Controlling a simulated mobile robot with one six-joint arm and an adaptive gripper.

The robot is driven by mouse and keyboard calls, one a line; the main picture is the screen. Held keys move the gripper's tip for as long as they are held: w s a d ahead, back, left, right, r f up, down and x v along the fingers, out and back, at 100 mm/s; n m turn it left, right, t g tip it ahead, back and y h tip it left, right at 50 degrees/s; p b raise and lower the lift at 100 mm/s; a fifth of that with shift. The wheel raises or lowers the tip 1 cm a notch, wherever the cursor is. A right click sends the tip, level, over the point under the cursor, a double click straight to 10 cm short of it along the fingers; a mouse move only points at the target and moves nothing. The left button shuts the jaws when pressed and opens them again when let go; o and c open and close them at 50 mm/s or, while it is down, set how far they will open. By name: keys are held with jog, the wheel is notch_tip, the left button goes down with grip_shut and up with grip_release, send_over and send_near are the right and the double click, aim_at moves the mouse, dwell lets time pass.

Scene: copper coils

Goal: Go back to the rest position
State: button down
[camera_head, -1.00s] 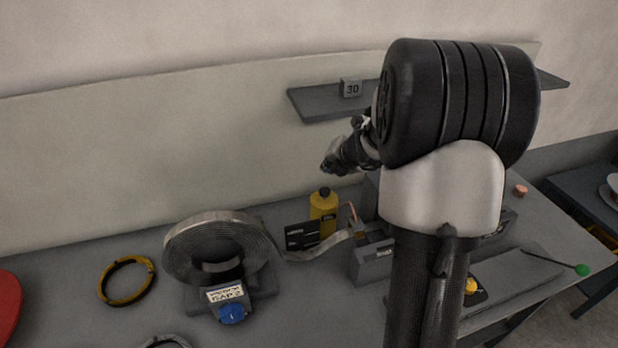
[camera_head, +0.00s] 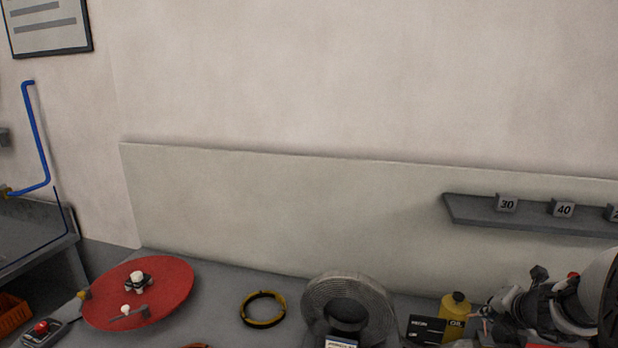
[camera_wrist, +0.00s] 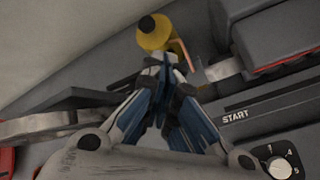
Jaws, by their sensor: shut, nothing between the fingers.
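My gripper (camera_wrist: 168,62) is shut and empty in the wrist view, its two fingertips together in front of the yellow oil bottle. In the head view my gripper (camera_head: 484,318) is at the right edge, partly hidden and small, beside the yellow oil bottle (camera_head: 455,308). The bottle also shows in the wrist view (camera_wrist: 153,32). A grey coil of strip (camera_head: 343,292) stands on the bench left of the bottle.
A red disc (camera_head: 140,292) and a yellow-black ring (camera_head: 263,309) lie on the bench at left. A wall shelf (camera_head: 475,211) with numbered blocks is above my arm. A panel marked START (camera_wrist: 270,112) lies close right of my fingers.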

jog(key=a+r+n+y, duration=0.2)
jog(key=a+r+n, duration=0.3)
jog(key=a+n, duration=0.45)
jog(key=s+a+r+n+g+y, duration=0.1)
jog(key=s+a+r+n, duration=0.2)
jog(key=s+a+n, duration=0.35)
jog(key=s+a+r+n+g+y, duration=0.15)
jog(key=s+a+n, duration=0.25)
jog(key=a+n, duration=0.5)
jog(key=s+a+f+n+g+h, duration=0.1)
jog(key=s+a+n+g+h, duration=0.1)
jog(key=s+n, duration=1.8)
jog(key=shift+s+a+n+h, duration=0.3)
jog(key=shift+n+h, duration=0.25)
jog(key=shift+n, duration=0.25)
